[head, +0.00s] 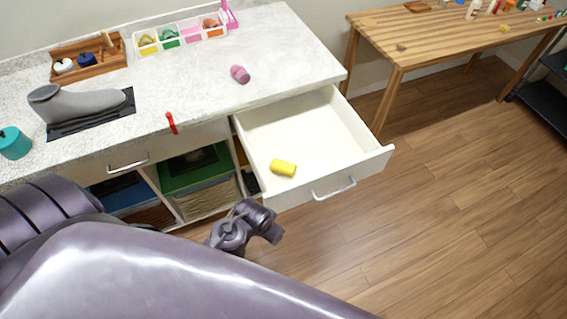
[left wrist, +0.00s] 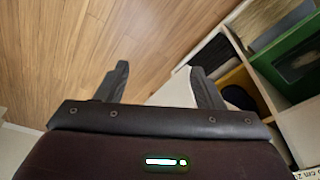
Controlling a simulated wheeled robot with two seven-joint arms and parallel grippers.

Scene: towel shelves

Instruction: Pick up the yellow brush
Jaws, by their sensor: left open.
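A small yellow object (head: 283,168), which looks like the yellow brush, lies in the open white drawer (head: 300,120), close to the drawer front. My left gripper (left wrist: 157,68) is open and empty in the left wrist view, with its two dark fingers spread apart. In the head view my purple arm comes in from the left, and its end stands in front of the cabinet, below and left of the yellow object and apart from it. The yellow object does not show in the left wrist view. My right gripper is not in view.
The drawer front has a metal handle (head: 334,189). The speckled counter (head: 200,90) holds a grey boot-like form (head: 85,103), a pink object (head: 240,74), a red item (head: 171,122) and a wooden tray (head: 108,66). A wooden table (head: 440,40) stands right. The wooden floor (head: 450,200) is clear.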

